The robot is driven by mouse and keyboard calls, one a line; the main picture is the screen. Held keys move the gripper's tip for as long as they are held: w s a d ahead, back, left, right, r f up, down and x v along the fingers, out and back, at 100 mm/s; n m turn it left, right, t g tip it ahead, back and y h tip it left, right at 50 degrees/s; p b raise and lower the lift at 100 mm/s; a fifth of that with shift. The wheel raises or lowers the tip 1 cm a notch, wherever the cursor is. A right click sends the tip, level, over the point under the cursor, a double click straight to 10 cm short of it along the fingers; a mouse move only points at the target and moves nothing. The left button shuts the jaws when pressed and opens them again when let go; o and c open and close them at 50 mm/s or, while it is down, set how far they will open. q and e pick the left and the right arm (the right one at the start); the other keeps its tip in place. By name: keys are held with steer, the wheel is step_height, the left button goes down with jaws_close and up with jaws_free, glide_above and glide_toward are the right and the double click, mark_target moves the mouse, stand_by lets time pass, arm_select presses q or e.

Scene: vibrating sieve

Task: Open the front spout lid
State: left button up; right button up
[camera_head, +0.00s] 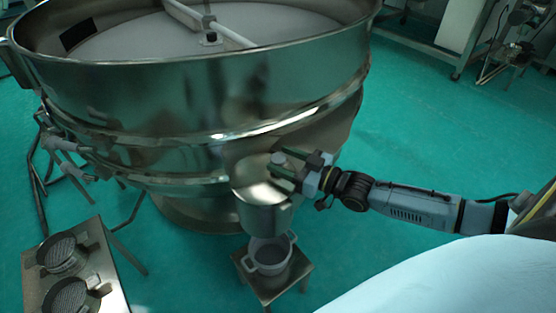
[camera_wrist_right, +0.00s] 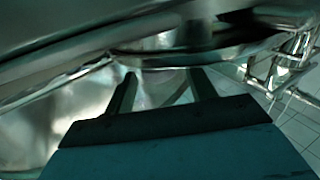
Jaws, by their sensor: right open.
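The large round metal sieve (camera_head: 225,95) fills the left and middle of the head view. Its shiny front spout (camera_head: 262,212) sticks out low on the front, with the lid (camera_head: 254,172) on top. My right gripper (camera_head: 284,168) reaches in from the right at the spout's top, its fingers around a small grey knob-like part (camera_head: 278,157). In the right wrist view the open fingers (camera_wrist_right: 162,82) point at a curved metal rim; I cannot tell whether they touch it. The lid looks down, partly hidden by the gripper. My left gripper is not in view.
A grey bucket (camera_head: 270,258) stands on a small stool (camera_head: 273,290) below the spout. A metal table (camera_head: 105,262) with two round sieve-like items stands at the lower left. Metal frames stand at the upper right. Green floor is clear on the right.

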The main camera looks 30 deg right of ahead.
steer(key=shift+x, duration=1.05)
jaws_close()
